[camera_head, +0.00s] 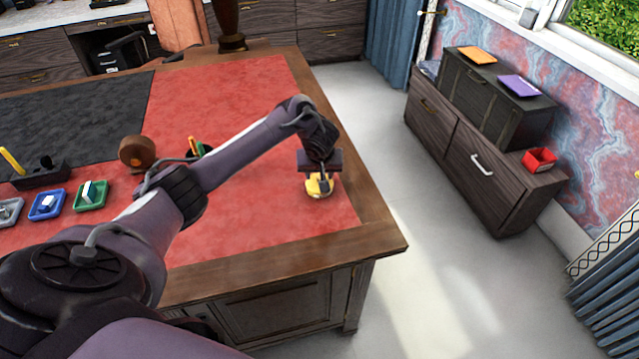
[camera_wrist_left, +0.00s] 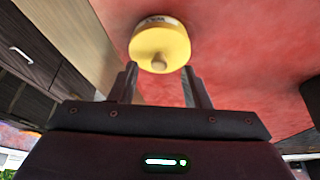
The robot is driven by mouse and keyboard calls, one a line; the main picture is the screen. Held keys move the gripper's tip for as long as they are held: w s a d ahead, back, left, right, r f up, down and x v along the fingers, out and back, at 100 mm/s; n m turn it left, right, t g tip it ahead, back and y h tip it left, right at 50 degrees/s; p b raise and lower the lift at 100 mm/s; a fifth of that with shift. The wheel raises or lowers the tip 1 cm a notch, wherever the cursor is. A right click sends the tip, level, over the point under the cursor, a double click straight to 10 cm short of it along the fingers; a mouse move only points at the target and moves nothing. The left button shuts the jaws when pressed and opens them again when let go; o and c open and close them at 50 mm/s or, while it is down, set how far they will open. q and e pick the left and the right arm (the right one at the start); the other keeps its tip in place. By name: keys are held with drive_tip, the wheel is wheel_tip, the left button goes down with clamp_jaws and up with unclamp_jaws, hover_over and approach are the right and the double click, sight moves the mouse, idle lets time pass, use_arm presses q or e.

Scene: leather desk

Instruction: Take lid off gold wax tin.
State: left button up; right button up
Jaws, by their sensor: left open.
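The gold wax tin (camera_head: 319,186) stands on the red leather top near the desk's right edge. In the left wrist view the tin's yellow lid (camera_wrist_left: 160,46) shows with a small round knob (camera_wrist_left: 159,63), and a pale label band lies behind it. The lid appears to sit on the tin. My left gripper (camera_head: 322,182) is over the tin, and part of the tin is hidden behind it. In the left wrist view its two fingers (camera_wrist_left: 163,80) are apart, one to each side below the knob, with nothing between them. My right gripper is not seen.
The wooden desk edge (camera_head: 375,222) runs close to the right of the tin. A round brown object (camera_head: 137,153) and small green (camera_head: 91,195) and blue (camera_head: 47,205) trays are at the left. The red top around the tin is clear.

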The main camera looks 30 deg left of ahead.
use_arm(q)
drive_tip(key=shift+x, duration=1.2)
clamp_jaws()
drive_tip(key=shift+r, duration=0.15)
